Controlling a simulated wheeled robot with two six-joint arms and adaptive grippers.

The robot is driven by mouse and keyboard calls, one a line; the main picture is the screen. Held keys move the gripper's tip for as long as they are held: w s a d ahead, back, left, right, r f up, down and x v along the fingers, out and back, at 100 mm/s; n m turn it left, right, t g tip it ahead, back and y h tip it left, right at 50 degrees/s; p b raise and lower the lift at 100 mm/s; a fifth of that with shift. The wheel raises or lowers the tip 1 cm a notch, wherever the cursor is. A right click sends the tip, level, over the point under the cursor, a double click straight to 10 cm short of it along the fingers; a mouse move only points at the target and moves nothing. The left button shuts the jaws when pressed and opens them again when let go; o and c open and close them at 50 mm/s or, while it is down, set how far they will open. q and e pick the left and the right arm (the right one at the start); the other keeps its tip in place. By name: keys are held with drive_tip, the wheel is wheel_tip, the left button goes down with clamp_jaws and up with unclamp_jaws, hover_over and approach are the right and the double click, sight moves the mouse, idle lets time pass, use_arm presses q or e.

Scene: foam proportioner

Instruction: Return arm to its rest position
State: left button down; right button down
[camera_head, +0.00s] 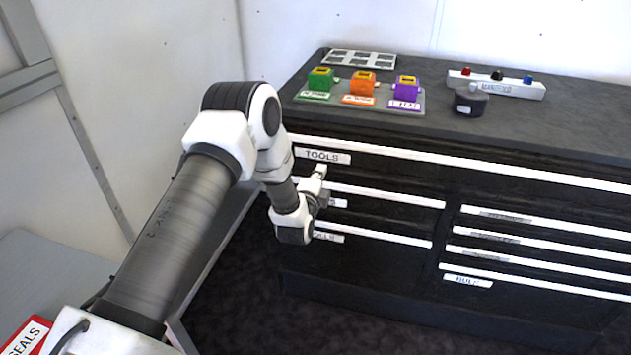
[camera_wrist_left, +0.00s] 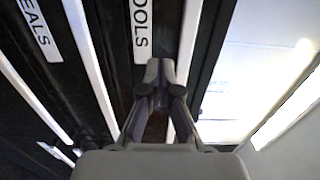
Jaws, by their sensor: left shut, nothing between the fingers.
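My left arm comes in from the lower left in the head view and bends down at its elbow. My left gripper (camera_head: 322,188) is in front of the dark drawer cabinet (camera_head: 350,265), near the upper drawers' white handles. In the left wrist view the gripper (camera_wrist_left: 160,68) is shut and empty, its fingertips together beside the TOOLS label (camera_wrist_left: 140,30). From these views I cannot tell whether it touches the cabinet front. The TOOLS label also shows in the head view (camera_head: 322,156). My right gripper is not in view.
On the cabinet top are green (camera_head: 320,79), orange (camera_head: 362,83) and purple (camera_head: 406,87) blocks on a grey tray (camera_head: 350,109), a dark round part (camera_head: 470,100) and a white manifold bar (camera_head: 505,84). A grey surface with a red SEALS label (camera_head: 25,335) is at lower left. The drawers look closed.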

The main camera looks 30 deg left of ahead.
use_arm(q)
drive_tip(key=s+d+f+g+h+p, duration=0.1)
drive_tip(key=s+d+f+g+p, duration=0.15)
drive_tip(key=s+d+f, duration=0.35)
drive_tip(key=s+d+f+n+g+h+p, duration=0.1)
drive_tip(key=s+d+f+g+h+p, duration=0.15)
drive_tip(key=s, duration=0.55)
drive_tip(key=s+d+f+g+h+p, duration=0.1)
drive_tip(key=s+d+f+g+p, duration=0.15)
drive_tip(key=s+d+f, duration=0.4)
drive_tip(key=s+d+f+n+g, duration=0.1)
drive_tip(key=s+n+g, duration=0.8)
drive_tip(key=s, duration=1.4)
drive_tip(key=shift+s+f+n+g+h, duration=0.25)
drive_tip(key=shift+f+n+g+h, duration=0.15)
drive_tip(key=shift+n, duration=2.1)
